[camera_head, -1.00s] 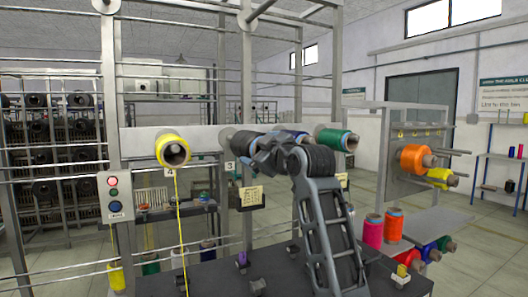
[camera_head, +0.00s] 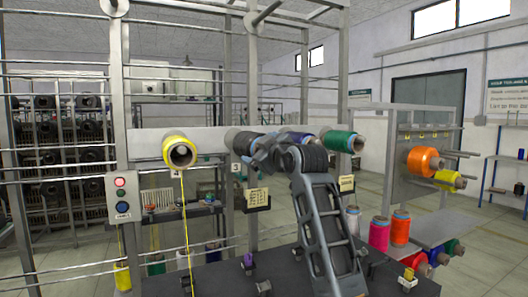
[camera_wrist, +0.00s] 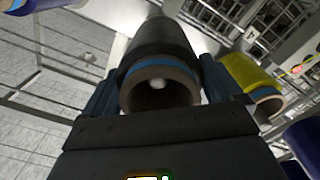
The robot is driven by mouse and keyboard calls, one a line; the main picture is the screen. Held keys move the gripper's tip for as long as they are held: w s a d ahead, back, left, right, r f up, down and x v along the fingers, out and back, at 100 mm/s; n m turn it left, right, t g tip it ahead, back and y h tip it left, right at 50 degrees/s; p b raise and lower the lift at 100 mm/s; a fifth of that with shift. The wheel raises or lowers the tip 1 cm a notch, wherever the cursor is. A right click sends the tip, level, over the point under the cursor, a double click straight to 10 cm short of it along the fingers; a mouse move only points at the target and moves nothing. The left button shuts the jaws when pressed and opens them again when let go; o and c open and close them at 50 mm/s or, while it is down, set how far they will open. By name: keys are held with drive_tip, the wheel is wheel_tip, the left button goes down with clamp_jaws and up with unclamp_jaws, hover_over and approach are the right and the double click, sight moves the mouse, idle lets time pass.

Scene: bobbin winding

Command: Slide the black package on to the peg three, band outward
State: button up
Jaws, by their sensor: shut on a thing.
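The black package (camera_head: 241,140) is at the grey beam, just above the label "3" (camera_head: 235,168). In the wrist view the black package (camera_wrist: 160,40) points away from me, with its blue band (camera_wrist: 160,68) at the near, outward end. A pale peg tip (camera_wrist: 158,84) shows inside its brown core, so the package is around the peg. My gripper (camera_head: 266,153) is shut on the package; its fingers flank the banded end in the wrist view (camera_wrist: 158,92). The peg's root is hidden.
A yellow package (camera_head: 180,151) sits on the peg to the left, its thread hanging down. A control box (camera_head: 121,196) is on the left post.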

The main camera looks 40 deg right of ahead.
drive_tip(key=shift+x, duration=1.3)
drive_tip(key=shift+x, duration=1.75)
drive_tip(key=shift+f+b, duration=0.35)
drive_tip(key=shift+f, duration=0.15)
drive_tip(key=o, duration=1.2)
drive_tip(key=shift+b+v, duration=0.9)
drive_tip(key=shift+v, duration=3.05)
